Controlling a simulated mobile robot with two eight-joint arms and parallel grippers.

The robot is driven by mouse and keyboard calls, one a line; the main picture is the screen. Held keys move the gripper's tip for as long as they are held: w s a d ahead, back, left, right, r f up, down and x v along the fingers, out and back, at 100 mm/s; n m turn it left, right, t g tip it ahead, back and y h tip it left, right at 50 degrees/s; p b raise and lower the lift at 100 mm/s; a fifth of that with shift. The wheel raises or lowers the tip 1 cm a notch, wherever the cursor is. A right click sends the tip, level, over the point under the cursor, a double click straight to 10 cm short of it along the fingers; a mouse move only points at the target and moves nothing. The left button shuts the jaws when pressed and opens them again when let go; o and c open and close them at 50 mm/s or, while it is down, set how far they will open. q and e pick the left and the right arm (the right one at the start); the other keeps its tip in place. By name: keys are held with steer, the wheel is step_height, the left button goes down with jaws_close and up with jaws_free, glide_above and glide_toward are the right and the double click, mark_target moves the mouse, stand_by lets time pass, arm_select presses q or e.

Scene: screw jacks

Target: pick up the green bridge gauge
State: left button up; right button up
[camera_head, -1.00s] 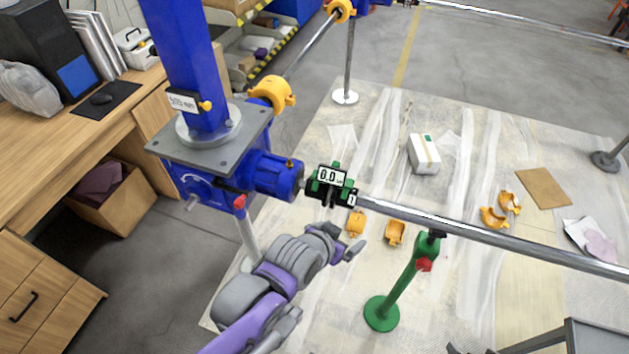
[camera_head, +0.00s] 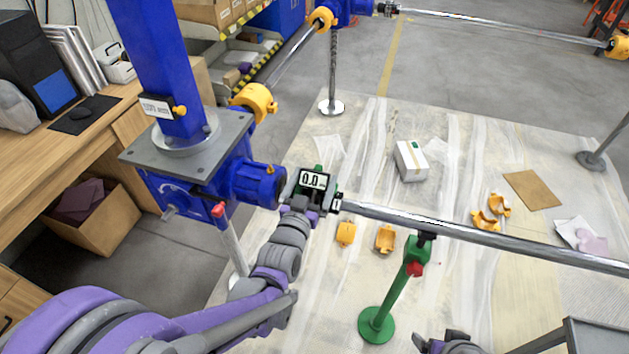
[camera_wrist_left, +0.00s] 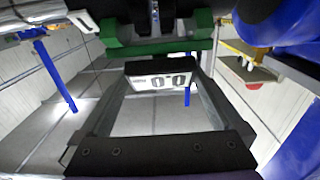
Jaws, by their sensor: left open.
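The green bridge gauge (camera_head: 318,184) sits at the left end of the steel shaft, beside the blue gearbox coupling. Its display reads 0.0. In the left wrist view the gauge (camera_wrist_left: 162,78) fills the upper middle, with its display tilted and its green body above. My left gripper (camera_head: 303,204) is open right at the front of the gauge, just below its display. In the left wrist view the display shows between the jaws; whether they touch the gauge I cannot tell. My right gripper (camera_head: 447,343) shows only partly at the bottom edge.
The blue screw jack (camera_head: 185,150) stands left of the gauge. The steel shaft (camera_head: 480,232) runs right, propped by a green stand (camera_head: 392,300). Orange coupling halves (camera_head: 385,239) and a white box (camera_head: 411,160) lie on the floor sheet. A wooden desk (camera_head: 95,125) stands at left.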

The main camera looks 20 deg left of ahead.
mark_target(317, 170)
arm_select(q)
steer(key=w, duration=0.5)
steer(key=shift+w+r+p, duration=0.1)
steer(key=shift+r+p, duration=0.2)
steer(key=shift+c, duration=0.2)
